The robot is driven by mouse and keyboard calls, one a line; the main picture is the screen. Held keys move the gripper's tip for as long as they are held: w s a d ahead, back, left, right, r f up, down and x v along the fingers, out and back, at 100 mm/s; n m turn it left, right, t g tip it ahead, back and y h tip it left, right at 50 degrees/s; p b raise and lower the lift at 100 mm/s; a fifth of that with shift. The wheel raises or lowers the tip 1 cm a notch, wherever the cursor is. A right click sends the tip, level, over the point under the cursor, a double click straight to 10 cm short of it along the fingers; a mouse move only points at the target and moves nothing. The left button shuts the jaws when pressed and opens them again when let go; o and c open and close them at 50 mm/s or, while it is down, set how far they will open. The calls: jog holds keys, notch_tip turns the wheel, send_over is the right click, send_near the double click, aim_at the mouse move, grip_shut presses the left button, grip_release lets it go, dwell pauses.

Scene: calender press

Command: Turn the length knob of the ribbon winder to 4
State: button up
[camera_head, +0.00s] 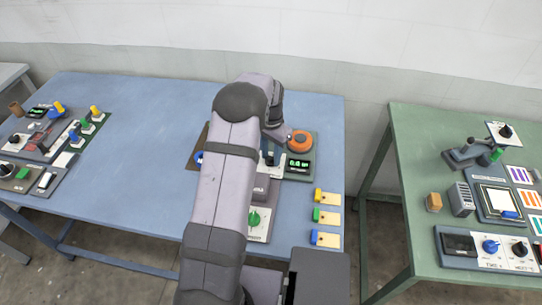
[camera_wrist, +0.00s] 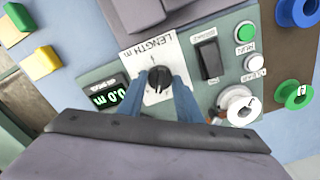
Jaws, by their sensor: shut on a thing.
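The length knob (camera_wrist: 159,78) is a black knob on a white plate marked "LENGTH m" (camera_wrist: 150,45). It stands between the two fingers of my gripper (camera_wrist: 160,84) in the wrist view, and the fingers are shut on it. The digits around the knob are too small or covered to read. A green-lit display (camera_wrist: 109,97) beside the plate reads 0.0 m.
On the winder panel are a black rocker switch (camera_wrist: 209,58), green RUN (camera_wrist: 246,32) and CLEAR (camera_wrist: 252,63) buttons and a white spool (camera_wrist: 239,104). Blue (camera_wrist: 298,9) and green (camera_wrist: 292,96) spools stand beyond. An orange roll (camera_head: 299,141) sits on the winder's back.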

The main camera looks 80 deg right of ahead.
aim_at(271, 157)
jog(key=m, duration=0.5)
jog(key=shift+m+b, duration=0.4)
dwell(0.3)
jog(key=o, duration=1.1)
jog(key=shift+c, duration=0.2)
jog(key=shift+r+b, duration=1.15)
jog(key=shift+r, duration=2.6)
